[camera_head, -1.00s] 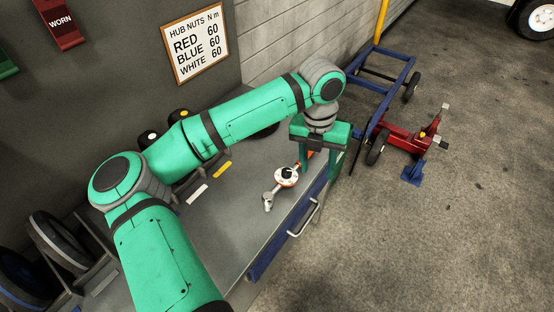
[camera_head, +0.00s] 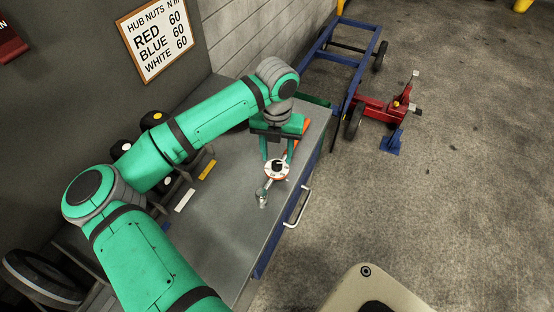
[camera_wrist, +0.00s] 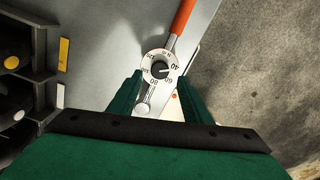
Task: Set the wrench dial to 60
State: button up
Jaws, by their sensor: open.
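The torque wrench lies on the grey bench top, with an orange handle (camera_wrist: 182,17), a white round dial (camera_head: 277,169) and a metal head (camera_head: 262,196). In the wrist view the dial (camera_wrist: 159,55) shows numbers including 40, 60 and 80 around a dark centre knob (camera_wrist: 160,70). The knob's pointer looks turned toward the 60 side, but its exact setting is too small to tell. My gripper (camera_head: 280,157) is open above the bench by the dial. In the wrist view its fingers (camera_wrist: 160,85) stand to either side of the dial's near part, apart from the knob.
A wall sign (camera_head: 155,36) reads hub nuts N m, red 60, blue 60, white 60. Wheels (camera_head: 40,277) stand in racks at the bench's left. Yellow (camera_head: 207,170) and white (camera_head: 184,200) labels lie on the bench. A red jack (camera_head: 385,113) and blue cart (camera_head: 345,55) stand on the floor.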

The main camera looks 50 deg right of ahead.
aim_at(276, 163)
jog(key=shift+w+f, duration=0.1)
jog(key=shift+f, duration=1.8)
jog(key=shift+c, duration=0.7)
jog(key=c, duration=0.9)
jog(key=shift+c, duration=0.2)
jog(key=shift+r, duration=0.1)
jog(key=m, duration=0.5)
jog(key=shift+w+m+g, duration=0.15)
jog(key=shift+m+g, duration=0.15)
jog(key=m, duration=0.6)
jog(key=shift+w+d+g, duration=0.1)
jog(key=shift+g, duration=0.2)
